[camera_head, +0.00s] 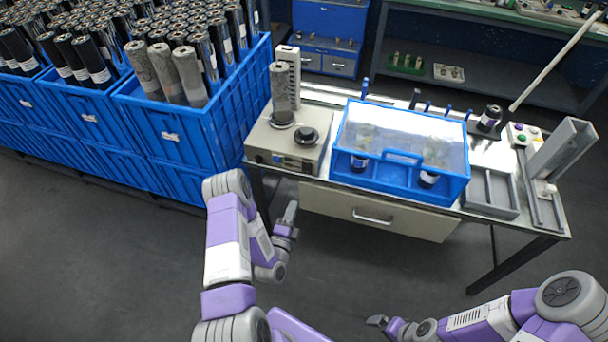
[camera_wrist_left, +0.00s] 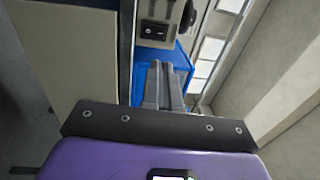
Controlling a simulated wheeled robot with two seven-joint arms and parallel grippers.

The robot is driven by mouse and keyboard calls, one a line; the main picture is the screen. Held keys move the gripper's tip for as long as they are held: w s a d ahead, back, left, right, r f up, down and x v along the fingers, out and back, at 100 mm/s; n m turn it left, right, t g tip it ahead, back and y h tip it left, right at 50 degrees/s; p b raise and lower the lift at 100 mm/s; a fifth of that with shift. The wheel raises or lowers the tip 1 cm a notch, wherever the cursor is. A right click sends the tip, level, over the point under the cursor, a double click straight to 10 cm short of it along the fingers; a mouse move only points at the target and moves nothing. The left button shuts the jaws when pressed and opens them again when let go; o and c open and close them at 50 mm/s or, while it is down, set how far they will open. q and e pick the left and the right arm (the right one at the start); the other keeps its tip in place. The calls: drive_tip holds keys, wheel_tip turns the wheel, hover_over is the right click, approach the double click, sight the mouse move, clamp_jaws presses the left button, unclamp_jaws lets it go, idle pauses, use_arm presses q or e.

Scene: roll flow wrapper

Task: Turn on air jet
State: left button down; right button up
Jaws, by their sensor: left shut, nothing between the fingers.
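A beige box unit (camera_head: 262,140) with a round black knob (camera_head: 306,136) stands at the left end of the table. Its front face carries a small dark switch (camera_head: 277,159). A wrapped roll (camera_head: 281,92) stands upright on its plate, beside a pale slotted column (camera_head: 290,62). My left gripper (camera_head: 291,210) is shut and empty, low in front of the table, below and apart from the unit. In the left wrist view the shut fingers (camera_wrist_left: 166,72) point toward a panel with a black switch (camera_wrist_left: 155,32) and part of a knob (camera_wrist_left: 188,14). My right gripper (camera_head: 376,321) hangs low, its jaws unclear.
Blue crates (camera_head: 190,130) full of rolls stand left of the table. A blue case with a clear lid (camera_head: 400,145) sits mid-table. A small button panel (camera_head: 523,134) and a grey metal channel (camera_head: 562,150) are at the right. A drawer (camera_head: 375,212) hangs beneath the tabletop.

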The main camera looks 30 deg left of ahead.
sight(307, 167)
use_arm(q)
drive_tip(key=b+x, duration=0.1)
drive_tip(key=x, duration=1.2)
drive_tip(key=shift+w+r, duration=0.2)
drive_tip(key=shift+w, duration=0.15)
use_arm(e)
drive_tip(key=shift+f, duration=0.5)
